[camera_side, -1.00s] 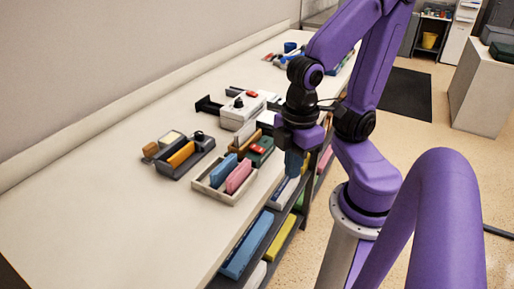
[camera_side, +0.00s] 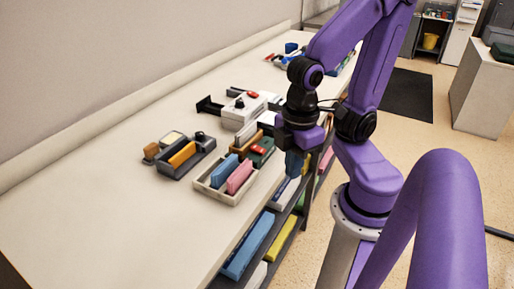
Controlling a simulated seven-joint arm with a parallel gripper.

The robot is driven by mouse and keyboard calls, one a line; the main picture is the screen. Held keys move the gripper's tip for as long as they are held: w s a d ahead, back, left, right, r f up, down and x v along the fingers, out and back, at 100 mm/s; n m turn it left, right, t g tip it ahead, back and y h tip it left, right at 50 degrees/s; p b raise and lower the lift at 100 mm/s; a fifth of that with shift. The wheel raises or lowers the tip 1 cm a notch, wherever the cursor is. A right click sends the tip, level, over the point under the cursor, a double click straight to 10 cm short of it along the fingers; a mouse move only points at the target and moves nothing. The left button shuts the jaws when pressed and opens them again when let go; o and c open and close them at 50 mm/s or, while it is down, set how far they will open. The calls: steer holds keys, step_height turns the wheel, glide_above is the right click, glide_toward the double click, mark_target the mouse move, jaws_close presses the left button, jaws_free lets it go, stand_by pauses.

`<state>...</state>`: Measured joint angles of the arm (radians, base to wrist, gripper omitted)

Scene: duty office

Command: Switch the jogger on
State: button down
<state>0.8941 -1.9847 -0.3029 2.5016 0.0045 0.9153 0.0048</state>
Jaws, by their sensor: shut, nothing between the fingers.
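A white machine (camera_side: 243,112) with a black knob and red parts on top stands on the bench, with black arms at its left and back. It looks like the jogger, but I cannot read any label or the state of a switch. My gripper (camera_side: 293,164) points down at the bench's right edge, nearer the camera than the machine and apart from it. Its fingers are shut and empty, small and dark in this view. The wrist and arm hide part of the bench behind them.
A dark green item with a red top (camera_side: 261,149) lies close left of my gripper. A tray (camera_side: 216,192) holds blue and pink blocks. A dark holder (camera_side: 187,162) stands further left. Shelves with coloured items (camera_side: 246,246) are under the bench. The near bench top is clear.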

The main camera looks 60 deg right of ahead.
steer(key=w+d+m+y, duration=0.2)
steer(key=w+m, duration=0.3)
steer(key=m, duration=0.4)
steer(key=w+d+m+g+y, duration=0.1)
steer(key=w+m, duration=0.4)
steer(key=m, duration=0.5)
steer(key=w+d+m+g+y, duration=0.1)
steer(key=w+d+m+y, duration=0.2)
steer(key=m, duration=0.6)
steer(key=shift+w+d+m, duration=0.4)
steer(key=shift+w+d, duration=0.5)
steer(key=shift+d, duration=0.05)
steer(key=w+d+m+t+y, duration=0.1)
steer(key=d+m+t, duration=0.1)
steer(key=m, duration=0.3)
steer(key=r+m+t+y, duration=0.15)
steer(key=m+t, duration=0.35)
steer(key=m, duration=0.5)
glide_above(259, 146)
steer(key=s, duration=0.2)
steer(key=shift+w+d, duration=0.1)
steer(key=shift+w, duration=0.15)
steer(key=shift+w+f, duration=0.25)
steer(key=shift+f, duration=1.2)
steer(key=shift+w+f, duration=0.25)
steer(key=shift+f, duration=1.2)
steer(key=shift+w+f, duration=0.25)
steer(key=shift+f, duration=1.2)
